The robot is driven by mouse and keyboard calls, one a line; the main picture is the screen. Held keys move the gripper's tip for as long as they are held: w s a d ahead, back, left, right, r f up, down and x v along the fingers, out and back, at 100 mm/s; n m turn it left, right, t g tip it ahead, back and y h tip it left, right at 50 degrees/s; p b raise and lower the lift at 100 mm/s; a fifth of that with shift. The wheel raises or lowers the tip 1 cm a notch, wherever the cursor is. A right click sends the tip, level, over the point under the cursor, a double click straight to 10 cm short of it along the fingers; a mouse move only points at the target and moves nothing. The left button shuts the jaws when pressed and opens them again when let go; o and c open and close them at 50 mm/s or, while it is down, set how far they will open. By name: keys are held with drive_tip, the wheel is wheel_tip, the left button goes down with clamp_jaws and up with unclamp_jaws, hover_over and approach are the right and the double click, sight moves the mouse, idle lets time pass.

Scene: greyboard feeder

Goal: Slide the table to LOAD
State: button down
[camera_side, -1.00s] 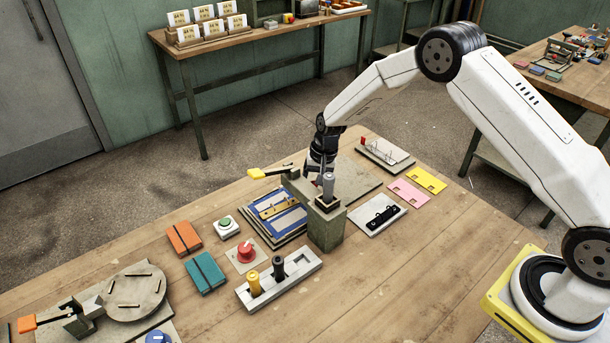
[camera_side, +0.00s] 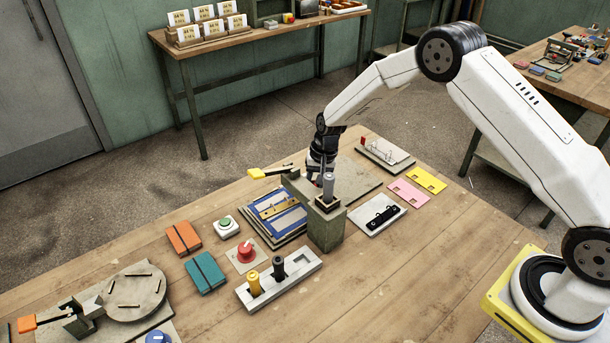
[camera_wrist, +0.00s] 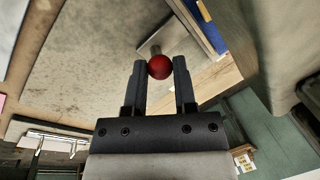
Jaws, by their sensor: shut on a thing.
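A low sliding table with a blue top (camera_side: 290,223) and a yellow piece on it lies left of a grey-green post. It appears to sit on grey board layers. My gripper (camera_side: 320,178) is low behind the post, whose top partly hides the fingertips in the side view. In the wrist view, my gripper (camera_wrist: 160,75) is shut on a red ball knob (camera_wrist: 159,67), which has a short grey stem. A blue edge, apparently the table's (camera_wrist: 210,32), lies just beyond it. The LOAD mark cannot be made out.
The post (camera_side: 326,230) carries a grey peg and stands close in front of my gripper. A yellow-ended lever (camera_side: 256,174) is to the left. Bare wood is free at front right.

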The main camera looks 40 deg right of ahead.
drive_tip(key=shift+d, duration=0.1)
idle(0.8)
drive_tip(key=d, duration=1.7)
drive_tip(key=shift+d, duration=0.15)
drive_tip(key=shift+c, duration=2.1)
unclamp_jaws()
drive_tip(key=shift+d, duration=0.1)
drive_tip(key=shift+r, duration=0.15)
wheel_tip(320, 180, up, 7)
drive_tip(key=d, duration=0.1)
drive_tip(key=shift+s+r, duration=0.2)
drive_tip(key=shift+s, duration=0.25)
